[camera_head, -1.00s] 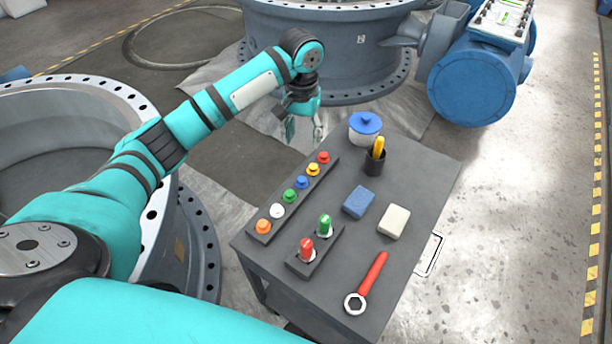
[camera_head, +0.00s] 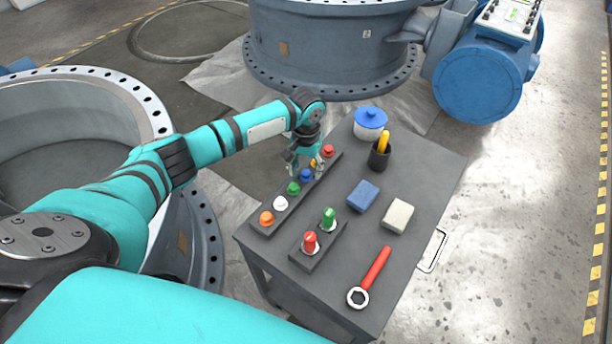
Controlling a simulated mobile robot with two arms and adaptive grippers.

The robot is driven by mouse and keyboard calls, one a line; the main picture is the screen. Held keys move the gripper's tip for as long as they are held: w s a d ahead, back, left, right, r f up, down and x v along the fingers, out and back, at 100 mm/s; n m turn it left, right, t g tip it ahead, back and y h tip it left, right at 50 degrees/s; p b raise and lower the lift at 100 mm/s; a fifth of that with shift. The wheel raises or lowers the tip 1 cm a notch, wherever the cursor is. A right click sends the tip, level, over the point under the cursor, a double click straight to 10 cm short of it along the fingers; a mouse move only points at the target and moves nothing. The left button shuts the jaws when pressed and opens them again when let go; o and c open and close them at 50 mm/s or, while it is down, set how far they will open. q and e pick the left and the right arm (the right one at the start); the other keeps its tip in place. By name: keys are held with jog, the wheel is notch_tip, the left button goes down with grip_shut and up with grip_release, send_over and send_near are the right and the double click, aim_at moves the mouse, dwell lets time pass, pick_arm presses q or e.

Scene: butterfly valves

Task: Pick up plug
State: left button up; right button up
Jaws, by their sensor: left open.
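A long dark strip (camera_head: 262,230) along the table's left edge holds a row of small coloured plugs: orange (camera_head: 266,218), white (camera_head: 280,203), green (camera_head: 293,188), blue (camera_head: 306,175), yellow and red (camera_head: 328,151). A shorter dark block (camera_head: 327,246) holds a larger red plug (camera_head: 310,242) and a larger green plug (camera_head: 329,217). My left gripper (camera_head: 306,169) is open, fingers down, over the far half of the strip near the blue and yellow plugs. It partly hides the yellow plug. I cannot tell whether it touches any plug. My right gripper is not in view.
On the grey table (camera_head: 415,250) are a white pot with a blue lid (camera_head: 370,122), a dark cup (camera_head: 379,157) with a yellow item, a blue block (camera_head: 363,196), a pale block (camera_head: 397,215) and a red-handled wrench (camera_head: 371,275). A large flanged valve body (camera_head: 330,50) stands behind.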

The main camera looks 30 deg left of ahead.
pick_arm(q)
jog(key=shift+f, duration=0.35)
jog(key=shift+c, duration=0.3)
jog(key=c, duration=0.8)
jog(key=shift+c, duration=0.2)
jog(key=shift+r, duration=0.15)
